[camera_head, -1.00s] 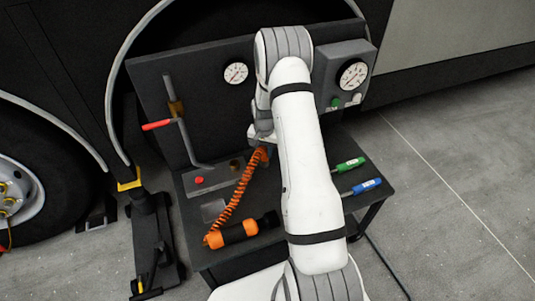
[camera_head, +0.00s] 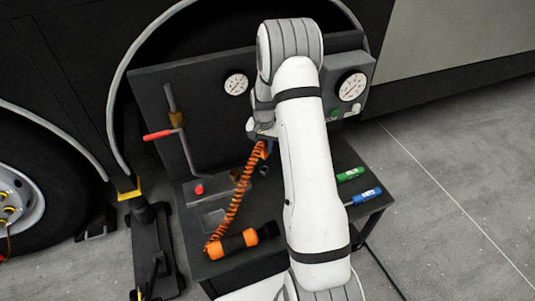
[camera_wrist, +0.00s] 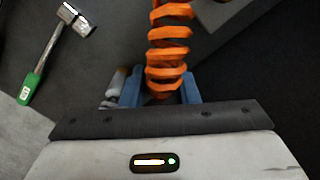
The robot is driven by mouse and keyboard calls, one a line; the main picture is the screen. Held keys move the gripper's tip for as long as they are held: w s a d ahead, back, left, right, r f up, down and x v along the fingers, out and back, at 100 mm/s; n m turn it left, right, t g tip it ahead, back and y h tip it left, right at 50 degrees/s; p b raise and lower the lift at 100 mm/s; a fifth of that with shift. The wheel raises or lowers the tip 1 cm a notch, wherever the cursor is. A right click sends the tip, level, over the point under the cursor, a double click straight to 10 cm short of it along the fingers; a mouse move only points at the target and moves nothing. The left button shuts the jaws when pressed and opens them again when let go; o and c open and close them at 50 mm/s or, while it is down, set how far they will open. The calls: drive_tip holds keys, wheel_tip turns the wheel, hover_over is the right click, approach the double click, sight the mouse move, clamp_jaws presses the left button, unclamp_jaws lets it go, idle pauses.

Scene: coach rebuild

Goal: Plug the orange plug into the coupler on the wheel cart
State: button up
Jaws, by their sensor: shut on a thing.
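My gripper (camera_head: 262,136) is at the top end of an orange coiled hose, above the black wheel cart (camera_head: 205,268). In the wrist view, the orange coil (camera_wrist: 169,45) runs between the blue fingers of my gripper (camera_wrist: 160,92), which is shut on the plug end. The plug itself is mostly hidden by the fingers and coil. In the head view the orange coil (camera_head: 232,208) hangs down to an orange and black cylinder (camera_head: 231,245) lying on the cart. A small dark round part (camera_head: 264,171) sits below my gripper; I cannot tell whether it is the coupler.
Green (camera_head: 350,174) and blue (camera_head: 366,195) handled tools lie right. The upright panel bears two gauges (camera_head: 236,84). A green-handled hammer (camera_wrist: 48,52) shows in the wrist view.

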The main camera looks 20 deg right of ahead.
drive_tip(key=shift+r+p, duration=1.45)
drive_tip(key=shift+r, duration=2)
